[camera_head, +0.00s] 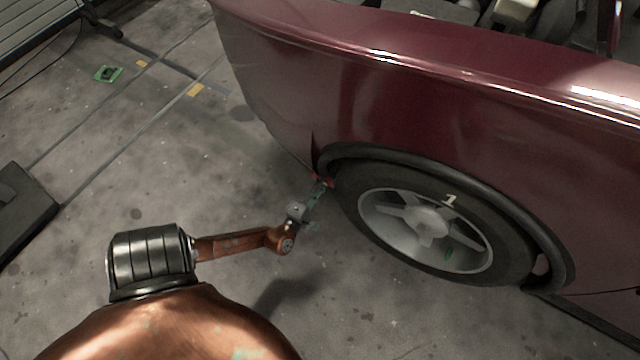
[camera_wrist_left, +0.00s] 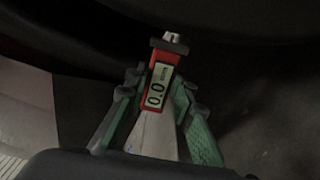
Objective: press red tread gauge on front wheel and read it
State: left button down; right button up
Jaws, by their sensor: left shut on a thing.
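The red tread gauge (camera_wrist_left: 161,75) is between the fingers of my left gripper (camera_wrist_left: 160,100) in the left wrist view. Its display reads 0.0, and its tip points at the dark tyre above it. In the head view my left gripper (camera_head: 318,190) is shut on the gauge (camera_head: 329,181), a small red spot at the tyre's left edge. The front wheel (camera_head: 428,222) has a silver spoked rim and a black tyre marked 1. I cannot tell whether the tip touches the tread. My right gripper is not in view.
The dark red car body (camera_head: 420,110) overhangs the wheel, with its fender arch close to my left gripper. A black ramp-like block (camera_head: 22,212) lies at the far left. A small green item (camera_head: 108,74) lies on the floor. The concrete floor between is clear.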

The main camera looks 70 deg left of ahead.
pick_arm(q)
jog(key=shift+w+d+r, duration=0.2)
jog(key=shift+w+d, duration=0.5)
jog(key=shift+d, duration=0.35)
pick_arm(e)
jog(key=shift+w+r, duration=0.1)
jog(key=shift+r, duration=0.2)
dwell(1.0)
pick_arm(q)
jog(key=shift+s+a+f, duration=0.15)
jog(key=shift+s+a, duration=0.5)
jog(key=shift+a, duration=0.3)
jog(key=shift+s+a+f, duration=0.15)
jog(key=shift+s+a, duration=0.45)
jog(key=shift+a, duration=0.3)
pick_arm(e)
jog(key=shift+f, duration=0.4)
